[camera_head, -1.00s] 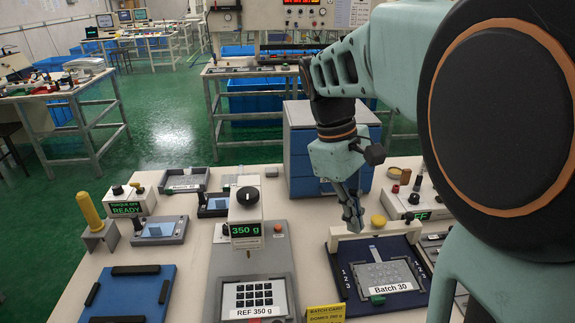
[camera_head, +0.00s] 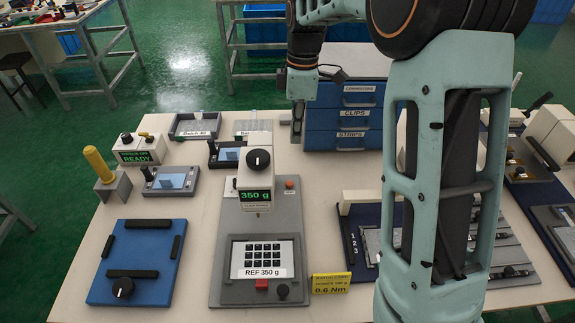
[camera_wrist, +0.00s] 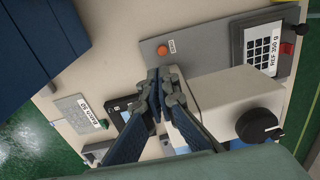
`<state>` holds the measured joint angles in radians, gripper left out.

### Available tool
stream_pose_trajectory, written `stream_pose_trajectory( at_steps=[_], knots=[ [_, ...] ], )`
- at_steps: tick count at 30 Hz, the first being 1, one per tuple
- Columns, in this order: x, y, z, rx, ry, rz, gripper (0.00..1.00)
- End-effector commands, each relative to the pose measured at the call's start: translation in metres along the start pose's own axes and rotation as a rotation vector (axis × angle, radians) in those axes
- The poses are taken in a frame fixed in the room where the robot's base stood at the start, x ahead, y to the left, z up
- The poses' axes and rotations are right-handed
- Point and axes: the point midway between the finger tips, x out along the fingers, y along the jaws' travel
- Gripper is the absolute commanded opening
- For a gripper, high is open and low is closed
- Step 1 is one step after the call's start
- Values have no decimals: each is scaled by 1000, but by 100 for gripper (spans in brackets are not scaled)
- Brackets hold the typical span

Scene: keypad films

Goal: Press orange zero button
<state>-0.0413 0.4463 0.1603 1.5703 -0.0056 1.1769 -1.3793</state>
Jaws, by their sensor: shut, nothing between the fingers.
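The orange zero button (camera_head: 289,184) is a small round button on the right rear of the grey scale base (camera_head: 285,215). My gripper (camera_head: 297,140) is shut and empty, pointing down behind and slightly right of the button in the head view. In the wrist view my fingertips (camera_wrist: 160,76) are just below the button in the picture. They appear apart from it, but the height gap is hard to judge. The scale display (camera_head: 255,195) reads 350 g.
The scale's raised head with a black knob (camera_head: 258,160) stands close to my fingers. A blue drawer cabinet (camera_head: 345,110) is behind them. A red piece (camera_head: 262,284) sits at the scale's front. A yellow card (camera_head: 331,283) stands at right; bare table lies beside the button.

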Motion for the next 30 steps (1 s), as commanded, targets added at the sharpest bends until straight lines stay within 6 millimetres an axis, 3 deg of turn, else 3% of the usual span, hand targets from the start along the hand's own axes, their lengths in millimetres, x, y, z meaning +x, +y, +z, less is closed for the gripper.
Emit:
stream_pose_trajectory(
  at_steps=[14, 30],
  knots=[
    [7, 1, 0, -5, 3, 0, 0],
    [110, 0, -1, -4, 2, -3, 0]
  ],
)
